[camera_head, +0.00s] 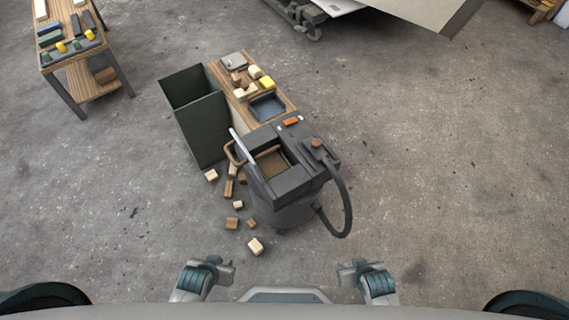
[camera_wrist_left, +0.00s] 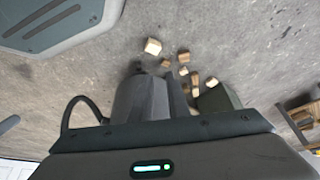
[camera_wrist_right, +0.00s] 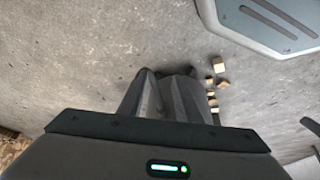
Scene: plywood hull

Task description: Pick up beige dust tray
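A tan, beige-brown tray-like insert (camera_head: 271,163) shows in the open top of the dark vacuum machine (camera_head: 290,183), ahead of me in the head view. I cannot tell for sure that it is the beige dust tray. My left gripper (camera_head: 224,272) and my right gripper (camera_head: 344,272) hang low in front of my base, well short of the machine, with nothing seen in them. They are too small there, and the dark shapes in the wrist views too unclear, to tell open from shut.
Several wood blocks (camera_head: 256,246) lie on the floor left of the machine. A dark green bin (camera_head: 203,130) and a wooden bench (camera_head: 283,92) with a blue tray (camera_head: 268,107) stand behind. A hose (camera_head: 346,205) curves at its right. Floor at right is clear.

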